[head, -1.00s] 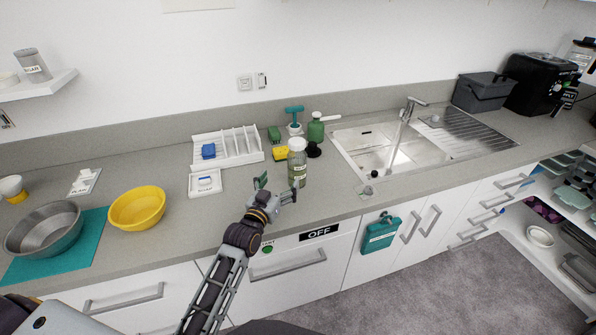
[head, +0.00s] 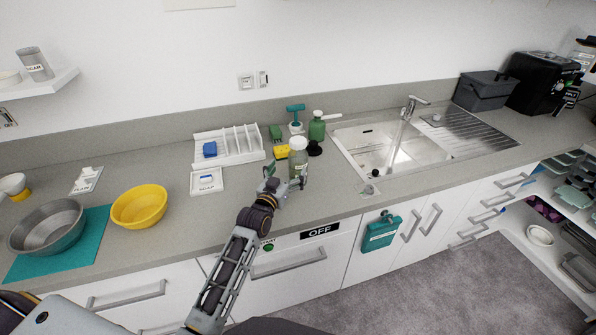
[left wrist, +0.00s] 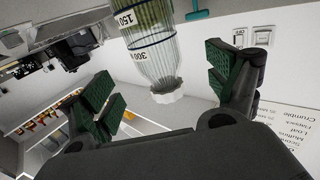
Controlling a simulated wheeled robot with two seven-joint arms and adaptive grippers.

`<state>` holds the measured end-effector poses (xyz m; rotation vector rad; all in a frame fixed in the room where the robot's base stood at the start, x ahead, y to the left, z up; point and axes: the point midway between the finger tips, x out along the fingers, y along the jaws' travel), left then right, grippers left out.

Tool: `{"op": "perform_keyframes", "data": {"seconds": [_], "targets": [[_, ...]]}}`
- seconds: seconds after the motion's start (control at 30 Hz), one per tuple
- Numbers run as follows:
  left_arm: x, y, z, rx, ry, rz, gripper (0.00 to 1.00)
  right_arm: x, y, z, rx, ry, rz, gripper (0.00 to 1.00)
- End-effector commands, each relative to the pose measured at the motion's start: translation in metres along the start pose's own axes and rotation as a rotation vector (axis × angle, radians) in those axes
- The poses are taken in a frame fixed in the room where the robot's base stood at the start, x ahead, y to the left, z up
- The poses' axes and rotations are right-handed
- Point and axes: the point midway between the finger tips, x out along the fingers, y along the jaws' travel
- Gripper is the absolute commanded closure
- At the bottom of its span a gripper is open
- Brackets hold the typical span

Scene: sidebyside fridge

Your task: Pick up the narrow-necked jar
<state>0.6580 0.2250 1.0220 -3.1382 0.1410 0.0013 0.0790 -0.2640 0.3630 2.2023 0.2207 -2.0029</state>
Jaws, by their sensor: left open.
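The narrow-necked jar (head: 298,158) stands upright on the counter, left of the sink. It is clear with a pale top and greenish contents. In the left wrist view the jar (left wrist: 155,50) appears upside down, with volume marks and a white cap. My left gripper (head: 284,178) is open at the near side of the jar. In the left wrist view the jar shows beyond and between the spread green-padded fingers (left wrist: 163,85); I cannot tell whether either finger touches it. My right gripper is not in view.
A yellow sponge (head: 281,151), a green bottle (head: 317,128) and a dark round stopper (head: 314,149) crowd behind the jar. A white rack (head: 240,150) stands to the left, the sink (head: 375,150) to the right. A yellow bowl (head: 139,207) is further left.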

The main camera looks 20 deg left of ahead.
Motion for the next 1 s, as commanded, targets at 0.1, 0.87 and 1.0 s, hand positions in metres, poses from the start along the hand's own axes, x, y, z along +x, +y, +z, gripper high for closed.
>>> {"op": "perform_keyframes", "data": {"seconds": [0.1, 0.87, 1.0], "targets": [[0.01, 0.0, -0.001, 0.0, 0.001, 0.0, 0.11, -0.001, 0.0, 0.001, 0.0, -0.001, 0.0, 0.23], [0.033, 0.0, -0.001, 0.0, 0.001, 0.0, 0.11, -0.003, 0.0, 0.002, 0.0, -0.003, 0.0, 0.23], [0.036, 0.001, 0.0, -0.001, 0.001, 0.0, 0.11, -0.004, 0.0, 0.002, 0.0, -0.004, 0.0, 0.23]]}}
